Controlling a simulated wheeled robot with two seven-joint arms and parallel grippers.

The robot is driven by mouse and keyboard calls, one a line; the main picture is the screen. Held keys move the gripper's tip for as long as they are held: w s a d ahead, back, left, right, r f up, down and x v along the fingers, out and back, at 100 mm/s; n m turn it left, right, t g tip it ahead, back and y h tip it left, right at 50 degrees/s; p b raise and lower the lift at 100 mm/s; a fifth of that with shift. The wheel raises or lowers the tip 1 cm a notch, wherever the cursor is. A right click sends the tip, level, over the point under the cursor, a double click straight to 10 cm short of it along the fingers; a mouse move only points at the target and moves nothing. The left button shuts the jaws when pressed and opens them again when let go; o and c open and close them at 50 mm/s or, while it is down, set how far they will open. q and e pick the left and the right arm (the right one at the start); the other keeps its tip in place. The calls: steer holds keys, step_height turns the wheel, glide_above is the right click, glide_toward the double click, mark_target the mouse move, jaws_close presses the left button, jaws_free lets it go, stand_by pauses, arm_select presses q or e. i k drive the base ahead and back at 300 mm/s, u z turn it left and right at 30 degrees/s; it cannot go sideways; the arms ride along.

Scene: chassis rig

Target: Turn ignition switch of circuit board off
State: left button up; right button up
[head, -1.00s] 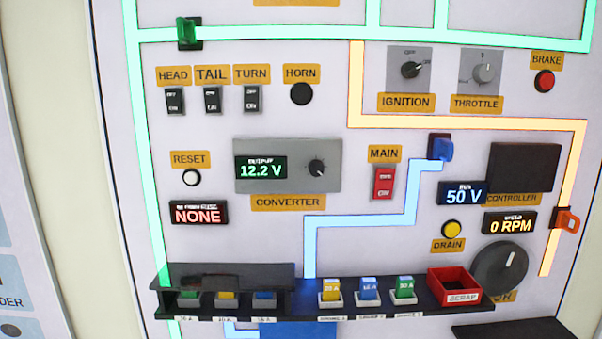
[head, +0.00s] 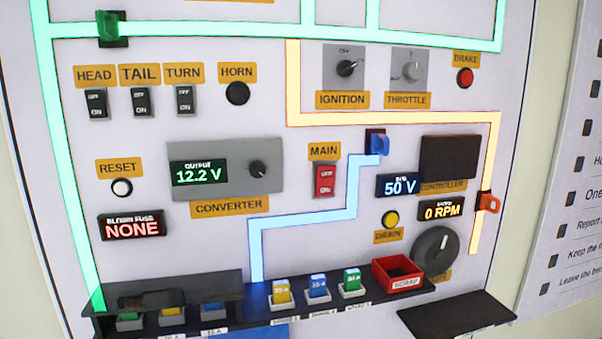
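The ignition switch (head: 347,68) is a black rotary knob on a grey square plate in the upper right part of the board (head: 215,120). Its yellow label, IGNITION (head: 342,100), is just below it. The knob's pointer aims to the upper right; the small position marks around it are too blurred to read surely. Nothing covers the knob. Neither of my grippers shows in the head view.
The throttle knob (head: 411,71) is close to the right of the ignition plate, with the red brake button (head: 465,77) beyond. A fuse shelf (head: 225,319) and red scrap bin (head: 399,273) jut out along the bottom. The space before the ignition knob is clear.

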mark_target(344, 68)
steer(key=z, duration=0.35)
steer(key=k, duration=0.35)
steer(key=u, duration=1.05)
steer(key=i, duration=0.65)
steer(key=z, duration=0.35)
